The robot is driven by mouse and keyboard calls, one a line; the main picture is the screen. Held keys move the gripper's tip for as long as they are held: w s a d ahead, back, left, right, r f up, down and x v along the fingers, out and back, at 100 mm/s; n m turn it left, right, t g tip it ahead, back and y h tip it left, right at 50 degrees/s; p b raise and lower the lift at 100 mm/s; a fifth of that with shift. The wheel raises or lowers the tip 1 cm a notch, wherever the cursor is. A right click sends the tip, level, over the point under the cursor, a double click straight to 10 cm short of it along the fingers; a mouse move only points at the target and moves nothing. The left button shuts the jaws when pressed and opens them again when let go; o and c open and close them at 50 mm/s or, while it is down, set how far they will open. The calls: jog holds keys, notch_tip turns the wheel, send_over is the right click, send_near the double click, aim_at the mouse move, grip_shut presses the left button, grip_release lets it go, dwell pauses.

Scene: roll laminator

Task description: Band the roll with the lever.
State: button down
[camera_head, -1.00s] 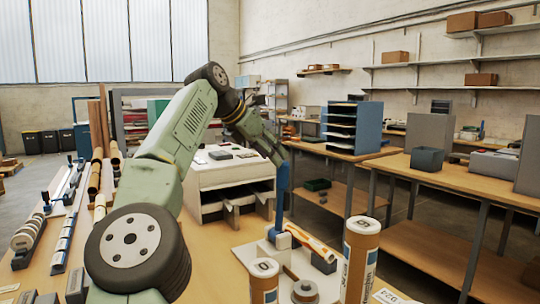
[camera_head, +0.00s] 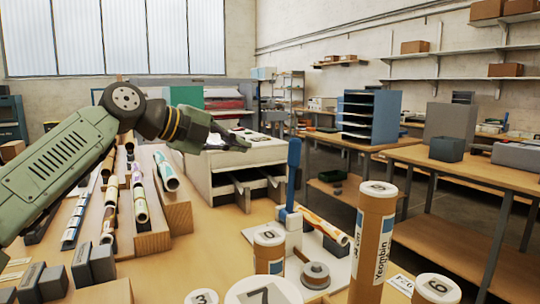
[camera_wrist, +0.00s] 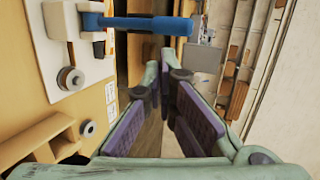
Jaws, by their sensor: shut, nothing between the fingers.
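The blue lever (camera_head: 294,170) stands upright on a white banding stand (camera_head: 293,236) on the near wooden table. A printed roll (camera_head: 322,228) lies at the stand, just right of the lever's foot; I cannot tell whether a band is around it. A grey tape spool (camera_head: 315,275) sits on the stand's front. My gripper (camera_head: 243,146) is shut and empty, up and left of the lever and apart from it. In the wrist view the lever (camera_wrist: 145,25) crosses the top, above my fingertips (camera_wrist: 163,85), and the spool (camera_wrist: 70,78) is at the left.
Tall cardboard tubes (camera_head: 372,240) with number caps stand close to the stand's right and front. Racks of printed rolls (camera_head: 140,195) lie at the left. A white cabinet (camera_head: 215,170) is behind. Bare tabletop (camera_head: 200,255) lies left of the stand.

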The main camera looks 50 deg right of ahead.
jog(key=p, duration=0.5)
send_near(294, 157)
jog(key=x, duration=0.5)
jog(key=shift+s, duration=0.15)
jog(key=shift+d+f, duration=0.25)
jog(key=shift+d, duration=0.2)
